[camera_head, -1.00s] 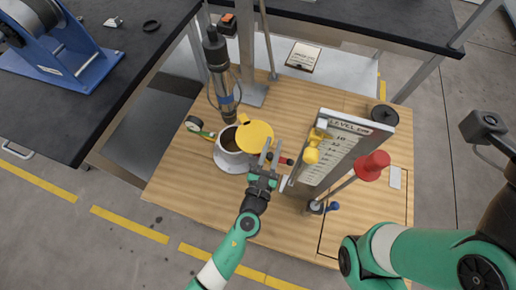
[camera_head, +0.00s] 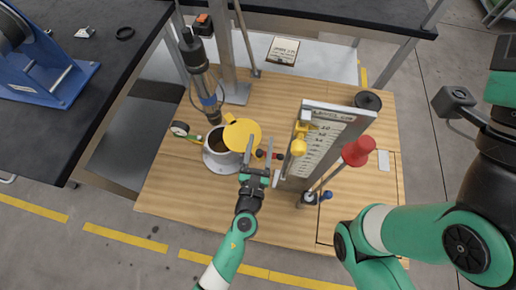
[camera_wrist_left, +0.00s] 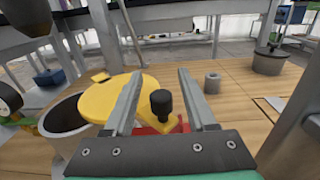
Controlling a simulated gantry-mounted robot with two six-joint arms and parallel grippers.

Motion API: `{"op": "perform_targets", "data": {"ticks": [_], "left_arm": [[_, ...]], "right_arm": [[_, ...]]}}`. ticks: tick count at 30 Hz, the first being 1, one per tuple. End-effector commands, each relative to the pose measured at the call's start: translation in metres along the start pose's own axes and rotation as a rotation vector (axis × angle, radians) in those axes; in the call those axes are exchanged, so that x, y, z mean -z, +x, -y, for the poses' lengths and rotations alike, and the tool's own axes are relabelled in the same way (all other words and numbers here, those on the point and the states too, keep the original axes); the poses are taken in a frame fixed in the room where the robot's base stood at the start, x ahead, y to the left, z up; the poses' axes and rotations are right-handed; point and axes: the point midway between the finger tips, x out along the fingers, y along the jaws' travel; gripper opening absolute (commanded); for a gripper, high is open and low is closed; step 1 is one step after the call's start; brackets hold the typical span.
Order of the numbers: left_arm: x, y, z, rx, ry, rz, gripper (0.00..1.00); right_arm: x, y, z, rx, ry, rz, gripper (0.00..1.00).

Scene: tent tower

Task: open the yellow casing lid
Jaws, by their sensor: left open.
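The yellow lid (camera_head: 243,134) is a round disc with a small tab. It is displaced to the right of the round grey casing (camera_head: 221,159), whose dark opening shows at its left. My left gripper (camera_head: 260,148) is open, with its fingers at the lid's right edge and nothing clearly held. In the left wrist view the lid (camera_wrist_left: 128,98) lies behind the left finger and partly between the fingers. Whether a finger touches the lid is unclear.
A level board (camera_head: 317,143) with yellow and red parts stands right of my left gripper. A hanging dark tool (camera_head: 196,62) is above and left of the casing. A gauge (camera_head: 180,128) is left of it. The wooden table's (camera_head: 170,195) front left is clear.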

Motion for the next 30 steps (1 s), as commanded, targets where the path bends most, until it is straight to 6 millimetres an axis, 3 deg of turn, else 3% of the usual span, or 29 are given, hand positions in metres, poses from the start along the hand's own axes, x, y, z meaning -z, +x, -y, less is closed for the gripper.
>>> {"op": "perform_targets", "data": {"ticks": [15, 25, 26, 30], "left_arm": [[-0.001, -0.103, 0.001, 0.002, 0.002, -0.003, 0.56], [0.000, -0.112, 0.000, -0.001, 0.000, -0.001, 0.56], [0.000, -0.112, 0.000, -0.001, 0.001, -0.001, 0.55], [0.000, -0.108, -0.010, 0.005, -0.002, -0.002, 0.29]], "right_arm": [[0.021, 0.023, 0.000, 0.000, 0.000, 0.000, 0.00], [0.021, 0.023, 0.000, 0.000, 0.000, 0.000, 0.00], [0.021, 0.023, 0.000, 0.000, 0.000, 0.000, 0.00], [0.021, 0.022, 0.000, 0.000, 0.000, 0.000, 0.00]]}}
